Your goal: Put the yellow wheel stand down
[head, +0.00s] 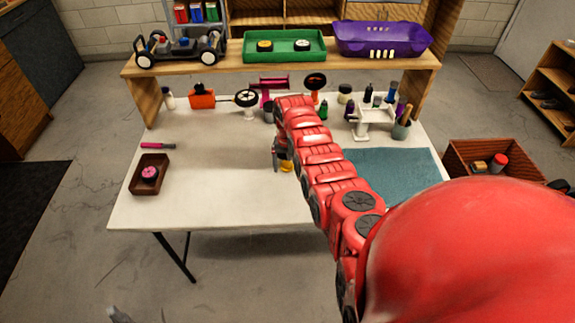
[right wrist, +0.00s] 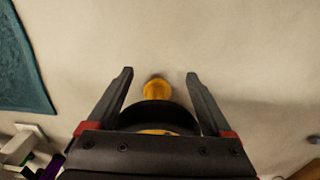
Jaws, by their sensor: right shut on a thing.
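The yellow wheel stand (head: 286,166) is at the middle of the white table (head: 200,199), partly hidden behind my right arm in the head view. In the right wrist view its yellow base (right wrist: 157,88) shows beyond a black tyre (right wrist: 155,117). My right gripper (head: 280,157) is shut on it, with one finger on each side of the tyre in the right wrist view (right wrist: 159,80). I cannot tell whether the base touches the table. A grey tip at the bottom left of the head view may be my left gripper (head: 118,314); its jaws do not show.
A brown tray (head: 134,187) with a pink-centred wheel is at left. White (head: 249,113) and orange (head: 315,96) wheel stands, a magenta stand and bottles line the back. A teal mat (head: 395,172) lies at right. The left front table is clear.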

